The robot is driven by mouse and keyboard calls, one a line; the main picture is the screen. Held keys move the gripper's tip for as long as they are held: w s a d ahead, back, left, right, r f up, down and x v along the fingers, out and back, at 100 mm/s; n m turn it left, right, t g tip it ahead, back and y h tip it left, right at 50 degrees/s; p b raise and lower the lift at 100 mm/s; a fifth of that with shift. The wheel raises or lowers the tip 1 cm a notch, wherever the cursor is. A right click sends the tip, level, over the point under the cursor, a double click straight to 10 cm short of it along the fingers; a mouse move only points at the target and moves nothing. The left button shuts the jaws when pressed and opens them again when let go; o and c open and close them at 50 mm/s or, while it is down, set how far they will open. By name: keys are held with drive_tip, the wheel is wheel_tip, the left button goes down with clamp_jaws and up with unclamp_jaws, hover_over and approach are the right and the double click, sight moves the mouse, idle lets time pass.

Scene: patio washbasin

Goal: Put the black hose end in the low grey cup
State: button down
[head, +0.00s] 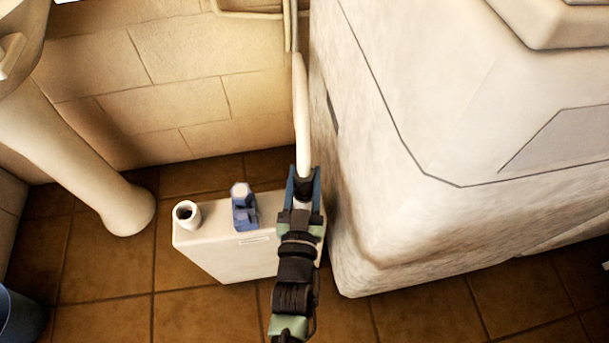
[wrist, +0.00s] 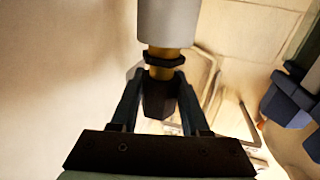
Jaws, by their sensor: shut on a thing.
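My gripper (head: 303,180) is shut on the black hose end (head: 304,188), at the right end of a pale box. The white hose (head: 301,110) rises from it along the wall corner. In the wrist view, the black hose end (wrist: 158,97) hangs between the fingers of my gripper (wrist: 160,82), below a brass-coloured band and the thick grey hose (wrist: 167,22). The low grey cup (head: 188,224) looks pale, with a dark round opening facing up. It stands at the box's left end, left of my gripper and apart from the hose end.
A blue fixture (head: 245,213) stands on the pale box (head: 222,252) between cup and gripper; a blue part (wrist: 290,105) shows right in the wrist view. A large pale block (head: 400,200) is close on the right. A basin pedestal (head: 70,155) stands left. Tiled floor is clear in front.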

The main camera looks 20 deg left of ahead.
drive_tip(key=shift+f+b, duration=0.5)
drive_tip(key=shift+f, duration=0.1)
idle(0.4)
drive_tip(key=c, duration=0.7)
unclamp_jaws()
drive_tip(key=p+v, duration=0.3)
drive_tip(key=v, duration=0.8)
drive_tip(key=shift+s, duration=0.1)
